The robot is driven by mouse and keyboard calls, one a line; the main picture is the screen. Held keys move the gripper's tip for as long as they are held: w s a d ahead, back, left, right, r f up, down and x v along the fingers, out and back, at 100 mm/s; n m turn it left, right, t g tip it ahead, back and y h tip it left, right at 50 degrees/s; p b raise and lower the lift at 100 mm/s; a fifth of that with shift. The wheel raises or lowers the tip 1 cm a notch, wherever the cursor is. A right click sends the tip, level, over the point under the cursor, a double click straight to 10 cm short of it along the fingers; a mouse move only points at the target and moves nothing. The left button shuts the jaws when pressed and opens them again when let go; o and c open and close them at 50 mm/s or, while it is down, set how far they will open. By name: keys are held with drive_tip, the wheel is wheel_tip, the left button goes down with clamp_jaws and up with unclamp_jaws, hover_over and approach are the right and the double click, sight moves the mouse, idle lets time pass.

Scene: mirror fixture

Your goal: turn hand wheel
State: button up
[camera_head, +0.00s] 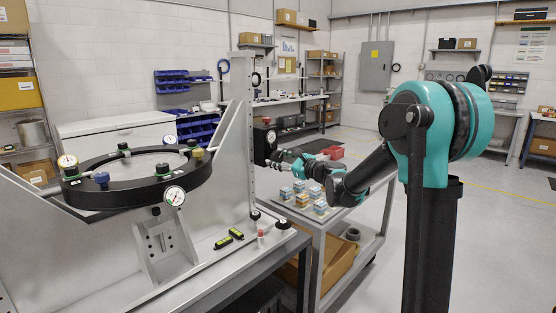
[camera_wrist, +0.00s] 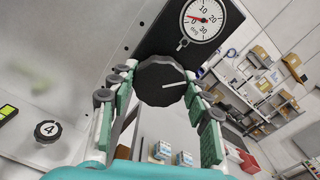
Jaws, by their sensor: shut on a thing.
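The hand wheel (camera_wrist: 155,84) is a dark, faceted knob with a white line on its face, seen in the wrist view. My gripper (camera_wrist: 160,72) has its green-padded fingers on both sides of it and is shut on it. A white dial (camera_wrist: 204,20) marked in degrees, with a red needle, sits on a black housing just above the wheel. In the head view my gripper (camera_head: 283,160) reaches the black box (camera_head: 264,142) on the upright plate; the wheel is largely hidden there by the fingers.
A black ring fixture (camera_head: 140,190) with several gauges stands on the left. A cart (camera_head: 335,215) with small blocks (camera_head: 300,198) lies below my arm. A round knob marked 4 (camera_wrist: 47,130) is at the left in the wrist view. Open floor lies to the right.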

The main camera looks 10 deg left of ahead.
drive_tip(key=n, duration=0.3)
drive_tip(key=shift+n, duration=2.2)
drive_tip(key=o, duration=1.2)
drive_tip(key=shift+c, duration=0.2)
drive_tip(key=v, duration=1.2)
drive_tip(key=shift+s, duration=0.1)
